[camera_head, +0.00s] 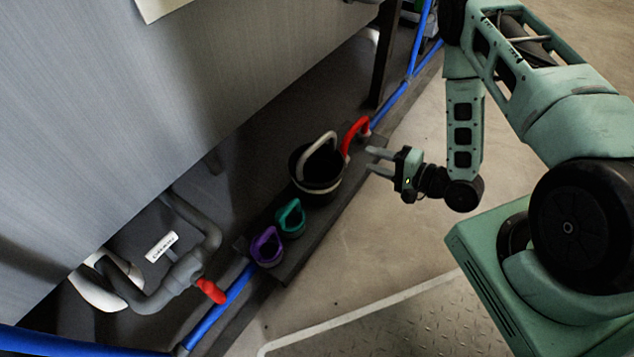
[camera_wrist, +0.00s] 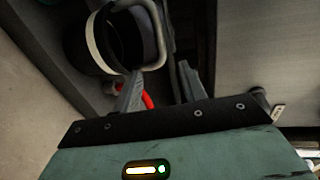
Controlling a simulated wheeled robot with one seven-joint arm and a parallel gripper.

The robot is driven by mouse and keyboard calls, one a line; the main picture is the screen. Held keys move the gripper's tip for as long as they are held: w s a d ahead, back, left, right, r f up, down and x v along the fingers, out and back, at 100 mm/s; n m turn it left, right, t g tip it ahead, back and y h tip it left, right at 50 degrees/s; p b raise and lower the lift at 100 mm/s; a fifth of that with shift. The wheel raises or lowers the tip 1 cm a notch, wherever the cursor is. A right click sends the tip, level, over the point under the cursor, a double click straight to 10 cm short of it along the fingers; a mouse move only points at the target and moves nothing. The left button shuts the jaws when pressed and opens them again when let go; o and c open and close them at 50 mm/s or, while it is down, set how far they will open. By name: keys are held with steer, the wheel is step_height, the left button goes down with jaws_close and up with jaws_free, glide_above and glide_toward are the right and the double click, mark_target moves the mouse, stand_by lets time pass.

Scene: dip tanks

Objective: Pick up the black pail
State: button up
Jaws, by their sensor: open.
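The black pail (camera_head: 311,187) stands upright on a low dark ledge in the head view. I cannot tell how far the fingers are from the handle in depth.
A red handle (camera_head: 356,132) rises just behind the pail, close to my fingers. A grey tank wall and blue pipes run alongside. The floor at right is clear.

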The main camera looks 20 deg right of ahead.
mark_target(322, 143)
steer(key=b+x, duration=0.9)
steer(key=x, duration=0.7)
steer(key=shift+w+a+f, duration=0.1)
steer(key=shift+w+f, duration=0.1)
steer(key=shift+w+a, duration=0.15)
steer(key=shift+w, duration=0.15)
steer(key=shift+r, duration=0.1)
jaws_close()
